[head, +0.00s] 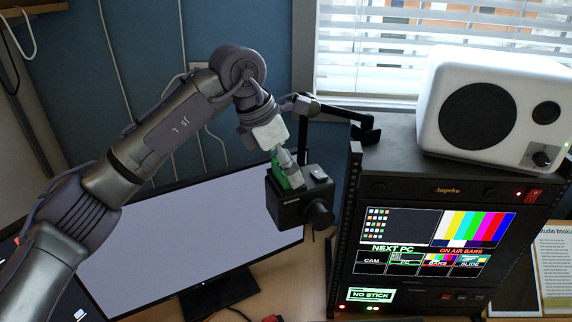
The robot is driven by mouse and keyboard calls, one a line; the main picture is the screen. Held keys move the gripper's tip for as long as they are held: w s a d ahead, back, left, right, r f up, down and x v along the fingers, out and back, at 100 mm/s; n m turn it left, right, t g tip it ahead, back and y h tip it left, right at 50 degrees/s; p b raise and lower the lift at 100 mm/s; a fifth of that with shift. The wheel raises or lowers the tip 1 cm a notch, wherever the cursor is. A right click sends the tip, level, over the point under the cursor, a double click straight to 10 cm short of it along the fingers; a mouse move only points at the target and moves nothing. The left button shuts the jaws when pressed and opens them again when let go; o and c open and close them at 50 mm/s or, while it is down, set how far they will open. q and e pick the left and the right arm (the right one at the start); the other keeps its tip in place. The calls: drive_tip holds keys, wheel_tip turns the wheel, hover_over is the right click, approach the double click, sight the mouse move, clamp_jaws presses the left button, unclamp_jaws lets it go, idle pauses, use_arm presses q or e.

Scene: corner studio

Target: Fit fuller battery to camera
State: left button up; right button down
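A black camera (291,205) with its lens (320,214) toward the lower right is held up in front of the monitor, by a black arm that is partly hidden. My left gripper (288,165) reaches down to the camera's top left side, its grey fingers at or touching the body. A green piece (278,171), perhaps a battery, shows beside the fingers at the camera's edge. The fingers hide part of it, and I cannot tell whether they are shut on it or how far it sits in the camera. My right gripper is out of view.
A large monitor (185,245) stands behind and below my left arm. To the right is a black rack unit (450,189) with a lit screen reading "NO STICK", and a white speaker (495,105) on top. Bare desk (290,290) shows below the camera.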

use_arm(q)
drive_tip(key=o, duration=0.4)
drive_tip(key=shift+w, duration=0.1)
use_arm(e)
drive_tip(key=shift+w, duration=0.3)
use_arm(q)
drive_tip(key=shift+r, duration=0.1)
drive_tip(key=b+v, duration=0.2)
drive_tip(key=v, duration=1)
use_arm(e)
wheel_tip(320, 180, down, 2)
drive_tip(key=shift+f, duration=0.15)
